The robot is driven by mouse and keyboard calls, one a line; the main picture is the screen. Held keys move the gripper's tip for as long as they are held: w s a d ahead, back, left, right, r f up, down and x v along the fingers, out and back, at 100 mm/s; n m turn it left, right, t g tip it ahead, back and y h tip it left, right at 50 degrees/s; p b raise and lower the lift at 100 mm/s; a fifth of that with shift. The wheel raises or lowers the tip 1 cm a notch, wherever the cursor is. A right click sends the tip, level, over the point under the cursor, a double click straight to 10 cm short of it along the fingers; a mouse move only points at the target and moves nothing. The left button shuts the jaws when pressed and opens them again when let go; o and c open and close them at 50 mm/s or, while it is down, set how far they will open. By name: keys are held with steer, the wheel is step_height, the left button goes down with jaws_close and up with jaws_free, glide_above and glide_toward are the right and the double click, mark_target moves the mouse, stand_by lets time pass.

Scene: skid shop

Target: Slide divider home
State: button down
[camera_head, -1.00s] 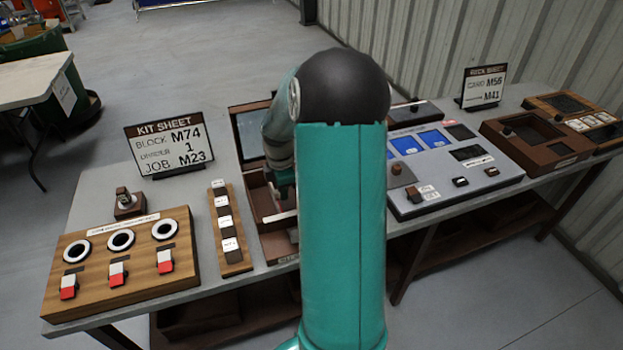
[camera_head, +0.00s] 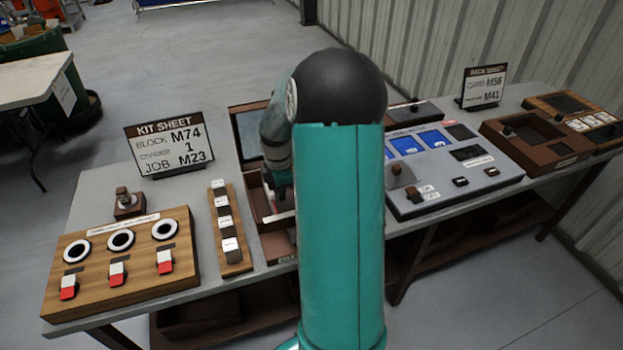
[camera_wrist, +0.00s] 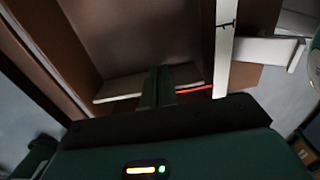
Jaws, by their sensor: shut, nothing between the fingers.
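The divider appears as a pale-edged strip (camera_wrist: 120,89) across the inside of a brown open box (camera_wrist: 125,40) in the wrist view. Its pale edge also shows in the head view (camera_head: 278,217), partly hidden behind my arm. My gripper (camera_wrist: 162,85) is shut and empty, its fingertips at the divider's strip; whether they touch it I cannot tell. A white rail (camera_wrist: 226,45) with a dark tick mark runs along the box's right side. A thin red line (camera_wrist: 195,88) lies between the fingers and the rail.
A kit sheet sign (camera_head: 168,145) reads block M74, divider 1, job M23. A wooden switch panel (camera_head: 120,260) and a strip of labelled blocks (camera_head: 228,228) stand left of the box. A grey control panel (camera_head: 455,165) stands to the right.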

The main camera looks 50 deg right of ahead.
step_height(320, 180, up, 8)
stand_by(0.9)
stand_by(0.4)
steer(key=s+a+r+m+t+h, duration=0.1)
steer(key=s+a+r+m, duration=0.15)
steer(key=a+r, duration=0.45)
steer(key=s+a+r+m+t+h, duration=0.1)
steer(key=a+r+m, duration=0.25)
steer(key=a, duration=0.65)
steer(key=s+a+r+m+t+y, duration=0.1)
steer(key=s+a+m, duration=0.2)
steer(key=s+a, duration=0.2)
steer(key=s+a+r+m+t+y, duration=0.1)
steer(key=s+a+r+m+t, duration=0.1)
steer(key=s+a, duration=0.3)
steer(key=a, duration=0.3)
steer(key=shift+s+a+m+t, duration=0.2)
steer(key=shift+s+m+t, duration=0.1)
steer(key=shift+s+m, duration=0.1)
